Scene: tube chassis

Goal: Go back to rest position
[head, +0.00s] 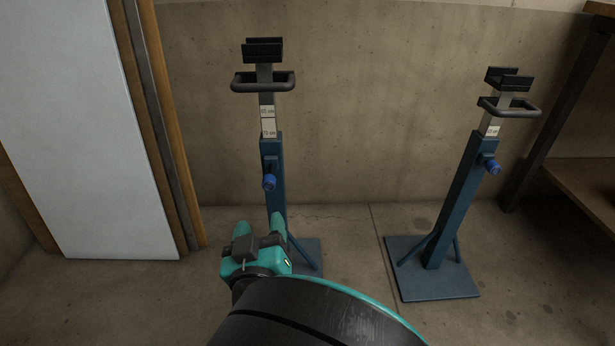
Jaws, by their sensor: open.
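My gripper (260,228) shows in the lower middle of the head view, at the far end of my dark arm. It is teal and dark grey. Its two fingers stand apart and point away from me, with nothing seen between them. It appears in front of the lower post of the left blue stand (273,168) and hides part of that stand's base plate. Whether it touches the stand cannot be told from this one view.
A second blue stand (461,190) stands at the right on a square base. Both stands have black top cradles and handles. White and wooden boards (85,130) lean at the left. A wooden shelf (585,185) is at the right edge. Bare floor (350,240) lies between the stands.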

